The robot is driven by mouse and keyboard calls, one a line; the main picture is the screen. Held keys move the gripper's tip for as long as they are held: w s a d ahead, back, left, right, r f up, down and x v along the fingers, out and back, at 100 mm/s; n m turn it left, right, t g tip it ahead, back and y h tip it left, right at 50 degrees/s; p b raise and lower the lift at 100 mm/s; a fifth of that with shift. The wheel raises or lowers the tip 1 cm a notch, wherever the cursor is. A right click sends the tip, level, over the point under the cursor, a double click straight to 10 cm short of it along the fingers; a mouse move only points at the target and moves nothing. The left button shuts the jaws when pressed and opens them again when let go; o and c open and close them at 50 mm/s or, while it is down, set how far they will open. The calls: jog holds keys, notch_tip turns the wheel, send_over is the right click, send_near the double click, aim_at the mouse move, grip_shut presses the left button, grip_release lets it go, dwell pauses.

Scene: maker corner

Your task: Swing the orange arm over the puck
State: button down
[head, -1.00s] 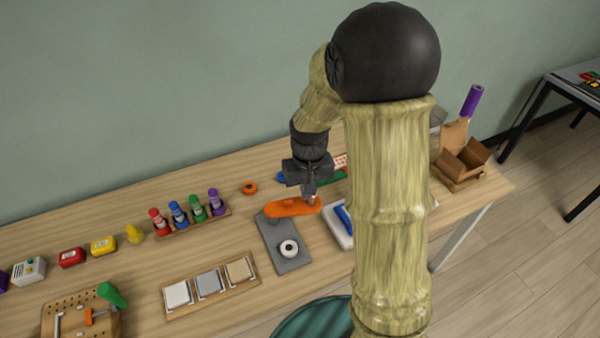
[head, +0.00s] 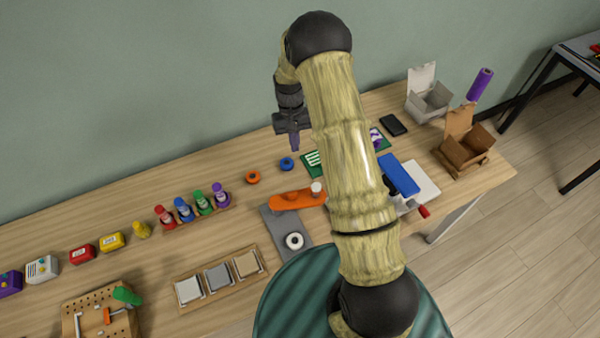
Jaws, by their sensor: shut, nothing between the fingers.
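The orange arm (head: 292,201) lies across the far end of a grey base plate (head: 272,222) and points right, past the plate's edge. A white knob (head: 316,188) stands at its right end. The puck (head: 294,241), a white ring with a dark centre, lies on the near part of the plate, clear of the orange arm. My gripper (head: 295,146) is shut and empty, pointing down. It is raised, above and beyond the orange arm in the picture, and touches nothing. My own arm hides part of the table to the right of the orange arm.
Orange (head: 253,177) and blue (head: 287,163) rings lie behind the plate. A rack of coloured bottles (head: 197,212) stands left, and a tray of three square pads (head: 218,277) in front. A blue block (head: 399,174) and open boxes (head: 466,155) are right.

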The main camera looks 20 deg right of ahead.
aim_at(298, 198)
jog(key=p+x, duration=0.1)
jog(key=x, duration=0.2)
jog(key=p+x, duration=0.1)
jog(key=x, duration=0.2)
jog(key=s+p+x, duration=0.1)
jog(key=x, duration=0.3)
jog(key=shift+d+r, duration=0.15)
jog(key=shift+d, duration=0.05)
jog(key=s+p, duration=0.2)
jog(key=shift+s, duration=0.4)
jog(key=shift+s+a, duration=0.2)
jog(key=shift+s, duration=0.3)
jog(key=shift+d, duration=0.3)
jog(key=shift+a, duration=0.1)
